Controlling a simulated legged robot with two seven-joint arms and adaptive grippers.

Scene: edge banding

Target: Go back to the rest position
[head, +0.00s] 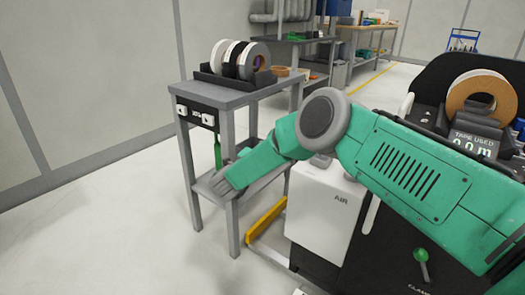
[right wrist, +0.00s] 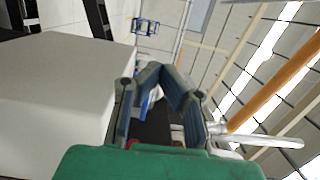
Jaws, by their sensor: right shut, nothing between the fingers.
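My right arm comes in from the right of the head view, green with grey joints, and reaches across to the left. Its gripper (head: 222,182) is low in front of the small grey stand, near the lower shelf; its fingers are small here and partly merge with the shelf. In the right wrist view the right gripper (right wrist: 158,75) is shut with nothing between its fingers. My left arm and gripper are not in view.
The grey stand (head: 238,98) carries several tape rolls in a black holder (head: 223,82). A white AIR box (head: 325,208) and a black machine with a tape reel (head: 481,96) lie close under and behind my arm. Open floor (head: 90,225) is at left.

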